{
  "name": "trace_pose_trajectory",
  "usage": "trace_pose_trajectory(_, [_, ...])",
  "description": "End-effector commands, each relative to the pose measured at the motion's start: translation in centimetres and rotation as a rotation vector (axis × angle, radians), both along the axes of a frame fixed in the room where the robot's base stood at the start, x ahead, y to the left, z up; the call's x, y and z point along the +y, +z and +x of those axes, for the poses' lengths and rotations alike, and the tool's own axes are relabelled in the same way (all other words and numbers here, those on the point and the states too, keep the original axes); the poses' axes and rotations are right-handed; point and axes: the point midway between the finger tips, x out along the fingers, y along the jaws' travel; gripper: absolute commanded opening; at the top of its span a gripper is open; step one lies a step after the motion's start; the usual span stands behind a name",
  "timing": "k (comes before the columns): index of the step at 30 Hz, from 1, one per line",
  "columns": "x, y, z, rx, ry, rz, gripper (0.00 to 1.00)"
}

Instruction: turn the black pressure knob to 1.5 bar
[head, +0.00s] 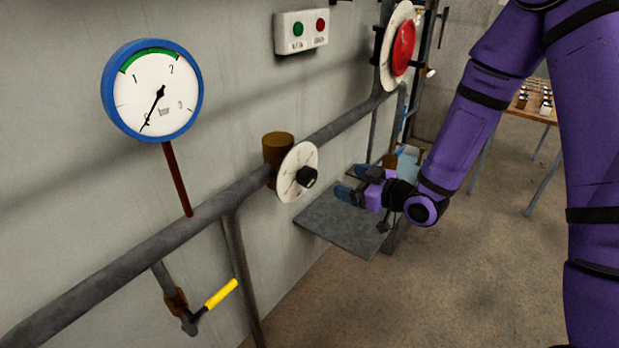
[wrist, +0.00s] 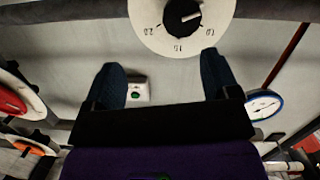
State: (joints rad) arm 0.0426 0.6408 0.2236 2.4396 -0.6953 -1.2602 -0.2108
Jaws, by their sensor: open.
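The black pressure knob (head: 307,177) sits at the centre of a round white dial (head: 288,183) on the grey pipe. In the wrist view the knob (wrist: 178,16) is at the top edge, partly cut off, and its white mark points right. Dial labels reading 2.0, 1.5 and 1.0 show below it. My gripper (head: 349,190) is to the right of the knob, apart from it. In the wrist view my gripper (wrist: 160,62) is open and empty, its two dark blue fingertips below the dial. The blue-rimmed gauge (head: 137,92) has its needle near 0.
A yellow-handled valve (head: 221,294) hangs below the pipe at left. A red knob on a white disc (head: 402,47) and a button box (head: 301,31) are above. A grey shelf (head: 335,222) lies under my gripper. Open floor is at right.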

Motion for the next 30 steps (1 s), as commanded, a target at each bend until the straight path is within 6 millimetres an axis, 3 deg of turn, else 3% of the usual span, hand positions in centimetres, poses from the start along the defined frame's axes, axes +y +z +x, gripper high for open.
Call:
trace_pose_trajectory(4, [1.1,-1.7,-1.0,-0.022,0.039,0.112,0.81])
trace_pose_trajectory(12, [2.1,-2.3,-1.3,-0.043,0.061,0.187,0.81])
trace_pose_trajectory(30, [9.2,-2.3,4.2,-0.042,0.061,0.186,0.81])
